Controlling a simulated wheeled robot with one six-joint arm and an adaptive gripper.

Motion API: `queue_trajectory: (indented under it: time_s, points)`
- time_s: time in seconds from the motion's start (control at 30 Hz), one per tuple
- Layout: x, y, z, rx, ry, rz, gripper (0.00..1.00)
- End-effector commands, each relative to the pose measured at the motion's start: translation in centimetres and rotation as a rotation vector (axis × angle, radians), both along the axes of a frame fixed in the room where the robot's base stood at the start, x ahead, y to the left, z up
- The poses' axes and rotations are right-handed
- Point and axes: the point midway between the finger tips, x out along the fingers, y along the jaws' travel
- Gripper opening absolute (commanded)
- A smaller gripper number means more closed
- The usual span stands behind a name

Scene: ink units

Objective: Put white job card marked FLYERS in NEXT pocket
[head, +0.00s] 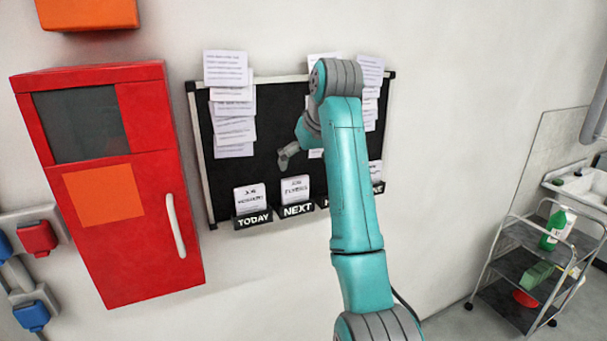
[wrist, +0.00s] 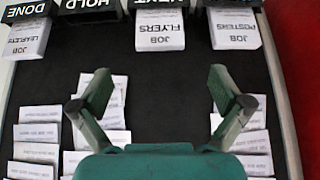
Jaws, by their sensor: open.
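The white job card marked FLYERS (head: 295,188) stands in the NEXT pocket (head: 297,210) on the black board. It also shows upside down in the wrist view (wrist: 160,30), with the NEXT pocket (wrist: 160,4) behind it at the top edge. My gripper (wrist: 158,80) is open, with nothing between its fingers, and faces the board. The card lies beyond the fingertips and apart from them. In the head view my arm hides most of my gripper; one finger (head: 287,156) shows just above the card.
A POSTERS card (head: 250,197) stands in the TODAY pocket (head: 254,219). A LEAFLETS card (wrist: 25,40) is in the DONE pocket (wrist: 25,10). The HOLD pocket (wrist: 88,6) shows no card. Paper sheets (head: 233,105) hang above. A red cabinet (head: 150,230) stands left, a trolley (head: 525,260) right.

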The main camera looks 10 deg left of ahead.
Motion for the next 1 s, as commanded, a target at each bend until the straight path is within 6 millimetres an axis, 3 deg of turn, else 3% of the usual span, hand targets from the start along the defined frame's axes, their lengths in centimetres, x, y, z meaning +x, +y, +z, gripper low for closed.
queue_trajectory:
  time_s: [0.33,0.47,0.57,0.77,1.0]
  points:
    - [0.0,-0.1,0.5,0.000,0.000,-0.001,1.00]
    - [0.3,-0.3,-1.1,0.004,-0.002,-0.008,1.00]
    - [0.8,-0.8,-4.6,0.013,-0.012,-0.026,1.00]
    - [1.4,-2.9,-14.8,0.043,-0.054,-0.084,1.00]
    - [-0.2,-6.2,-26.3,0.076,-0.113,-0.154,1.00]
